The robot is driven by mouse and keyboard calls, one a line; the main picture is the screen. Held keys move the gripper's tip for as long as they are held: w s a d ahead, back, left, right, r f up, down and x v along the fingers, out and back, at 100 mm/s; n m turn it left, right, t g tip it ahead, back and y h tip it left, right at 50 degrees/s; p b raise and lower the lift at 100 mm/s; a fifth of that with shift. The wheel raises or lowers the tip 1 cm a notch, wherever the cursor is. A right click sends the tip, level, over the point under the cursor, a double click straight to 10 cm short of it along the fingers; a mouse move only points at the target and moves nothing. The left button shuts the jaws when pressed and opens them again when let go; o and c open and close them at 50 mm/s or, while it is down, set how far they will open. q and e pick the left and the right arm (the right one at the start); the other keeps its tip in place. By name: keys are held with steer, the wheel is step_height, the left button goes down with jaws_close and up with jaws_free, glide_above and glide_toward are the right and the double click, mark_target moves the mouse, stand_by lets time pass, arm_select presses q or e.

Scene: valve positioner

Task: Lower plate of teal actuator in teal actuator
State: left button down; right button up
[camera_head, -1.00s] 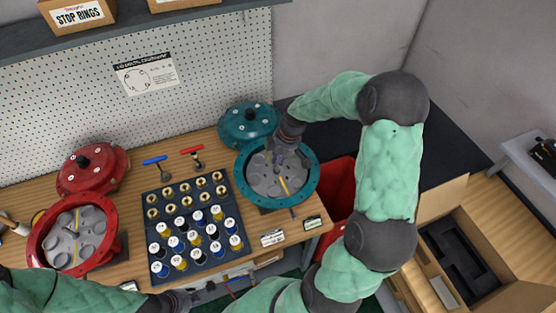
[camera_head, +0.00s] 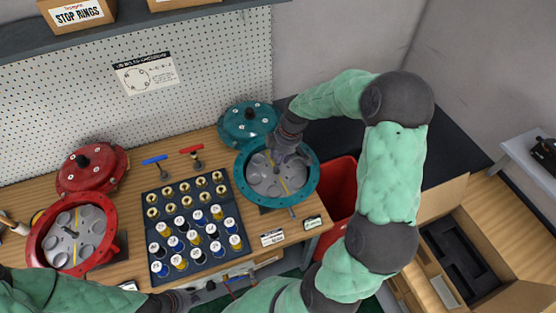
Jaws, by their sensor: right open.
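The teal actuator (camera_head: 243,190) is an open round housing with a teal flanged rim near the right end of the workbench. A grey round plate (camera_head: 262,183) with several recesses and a yellow line lies inside it. My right gripper (camera_head: 279,162) points down over the far part of the plate and is open; whether its fingers touch the plate cannot be told. The teal lid (camera_head: 248,124) stands behind the housing. My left gripper (camera_head: 190,297) is low at the bottom edge by the bench front, its fingers too unclear to read.
A black tray (camera_head: 152,220) with several brass and coloured parts stands left of the teal housing. A red actuator (camera_head: 36,248) and red lid (camera_head: 92,168) are further left. A red bin (camera_head: 338,185) is at right.

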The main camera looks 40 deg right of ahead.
steer(key=v, duration=1.1)
arm_select(q)
steer(key=shift+s+a, duration=0.1)
arm_select(e)
steer(key=shift+a+f, duration=0.1)
steer(key=shift+f, duration=0.1)
